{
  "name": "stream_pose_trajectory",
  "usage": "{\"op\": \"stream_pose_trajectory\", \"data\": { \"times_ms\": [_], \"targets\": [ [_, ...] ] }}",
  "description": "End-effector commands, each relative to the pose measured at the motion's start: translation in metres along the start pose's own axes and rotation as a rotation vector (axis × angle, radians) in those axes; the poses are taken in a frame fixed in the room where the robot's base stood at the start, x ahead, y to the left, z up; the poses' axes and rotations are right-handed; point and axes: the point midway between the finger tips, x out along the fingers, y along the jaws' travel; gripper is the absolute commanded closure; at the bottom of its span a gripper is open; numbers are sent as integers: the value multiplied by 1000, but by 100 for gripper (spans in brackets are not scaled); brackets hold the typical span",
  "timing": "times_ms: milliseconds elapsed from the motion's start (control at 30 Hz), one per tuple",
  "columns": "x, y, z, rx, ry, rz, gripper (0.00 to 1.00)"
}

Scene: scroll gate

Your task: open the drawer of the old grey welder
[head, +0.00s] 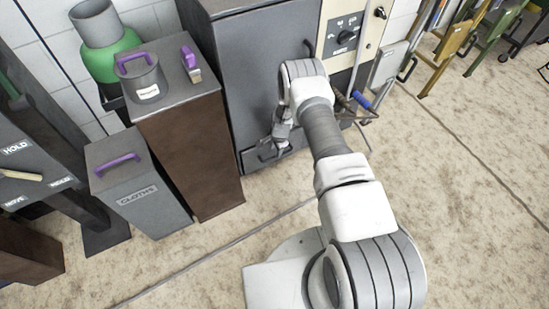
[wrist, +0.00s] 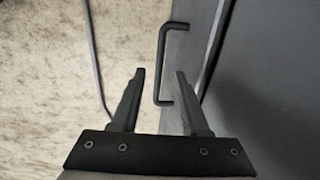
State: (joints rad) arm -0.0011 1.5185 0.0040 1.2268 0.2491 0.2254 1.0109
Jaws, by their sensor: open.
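The grey welder (head: 262,60) looks to be the tall grey cabinet in the middle of the head view. Its low drawer front (head: 250,161) is near the floor and looks closed. The drawer's dark bar handle (wrist: 162,60) stands out from the grey front in the wrist view. My gripper (wrist: 160,76) is open and empty, with one finger on each side of the handle's line. I cannot tell how deep the handle sits between the fingertips. In the head view my gripper (head: 279,138) is low in front of the drawer, and my arm hides part of the cabinet.
A beige panel (head: 350,40) with a dial is at the cabinet's right. A brown box (head: 190,150) and a grey bin labelled CLOTHS (head: 140,200) stand to the left. A blue-handled tool (head: 361,101) is right of my arm. The floor (head: 460,210) at the right is clear.

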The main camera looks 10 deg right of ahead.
Motion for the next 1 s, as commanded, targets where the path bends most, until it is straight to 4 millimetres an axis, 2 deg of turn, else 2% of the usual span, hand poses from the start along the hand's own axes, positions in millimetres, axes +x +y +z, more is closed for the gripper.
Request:
{"op": "stream_pose_trajectory", "data": {
  "times_ms": [33,100,300,667,767,933,1000],
  "targets": [
    [15,1,0,-1,0,1,55],
    [27,1,0,-1,0,0,55],
    [47,0,0,0,0,0,55],
    [50,0,0,0,0,0,55],
    [50,0,0,0,0,0,70],
    [50,0,0,0,0,0,100],
    [50,0,0,0,0,0,100]
  ]
}}
